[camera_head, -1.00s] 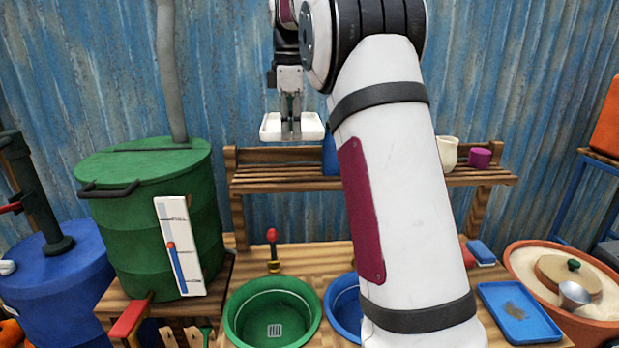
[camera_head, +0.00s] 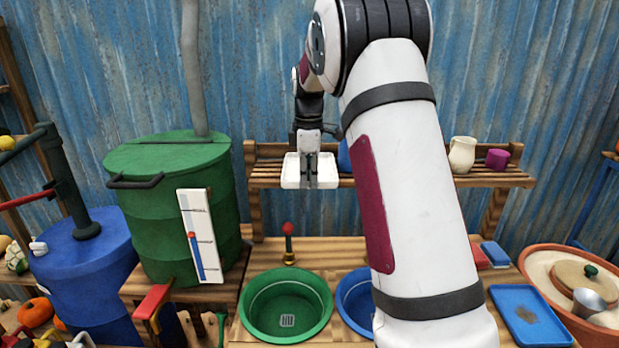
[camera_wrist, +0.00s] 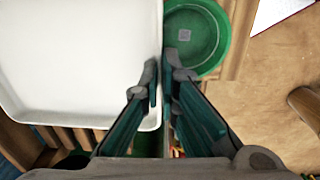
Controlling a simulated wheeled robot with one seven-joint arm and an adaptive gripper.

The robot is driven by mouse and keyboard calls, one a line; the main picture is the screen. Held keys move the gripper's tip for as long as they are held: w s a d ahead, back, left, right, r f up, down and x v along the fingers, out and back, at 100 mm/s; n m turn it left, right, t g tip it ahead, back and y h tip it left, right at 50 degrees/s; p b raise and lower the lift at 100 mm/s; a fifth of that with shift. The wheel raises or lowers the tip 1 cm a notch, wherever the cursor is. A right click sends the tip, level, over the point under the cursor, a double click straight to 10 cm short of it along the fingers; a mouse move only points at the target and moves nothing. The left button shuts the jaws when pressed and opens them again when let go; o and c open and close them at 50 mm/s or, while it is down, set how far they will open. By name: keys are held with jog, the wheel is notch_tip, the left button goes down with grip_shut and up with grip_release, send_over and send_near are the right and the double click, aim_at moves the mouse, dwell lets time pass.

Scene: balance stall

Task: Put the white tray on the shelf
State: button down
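The white tray (camera_head: 293,172) is held up in the head view, overlapping the left part of the wooden slatted shelf (camera_head: 262,173). In the wrist view the tray (camera_wrist: 75,60) fills the upper left, and its edge lies between my fingertips. My gripper (camera_head: 309,160) is shut on that edge; its fingers also show in the wrist view (camera_wrist: 163,80). Shelf slats (camera_wrist: 65,138) show below the tray there. I cannot tell whether the tray touches the shelf. My arm hides the shelf's middle.
A cream jug (camera_head: 462,155) and a purple cup (camera_head: 497,159) stand at the shelf's right; a blue thing (camera_head: 344,157) is partly hidden near my arm. The green barrel (camera_head: 170,190) is left of the shelf. Green (camera_head: 287,305) and blue (camera_head: 353,300) basins sit below.

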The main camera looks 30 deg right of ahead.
jog(key=shift+f, duration=0.1)
jog(key=c, duration=1.8)
grip_release()
notch_tip(320, 180, up, 11)
jog(key=b, duration=0.2)
jog(key=s+a+r+m+t, duration=0.1)
jog(key=s+a+r+m, duration=0.2)
jog(key=s+a+r, duration=0.35)
jog(key=s+a+f+m+t, duration=0.2)
jog(key=s+a+f+m, duration=0.2)
jog(key=s, duration=0.8)
jog(key=s+a+f+m+t, duration=0.1)
jog(key=s+a+f+m, duration=0.3)
jog(key=s+a+f, duration=0.4)
jog(key=s+a, duration=0.3)
jog(key=s, duration=0.1)
jog(key=shift+t, duration=0.4)
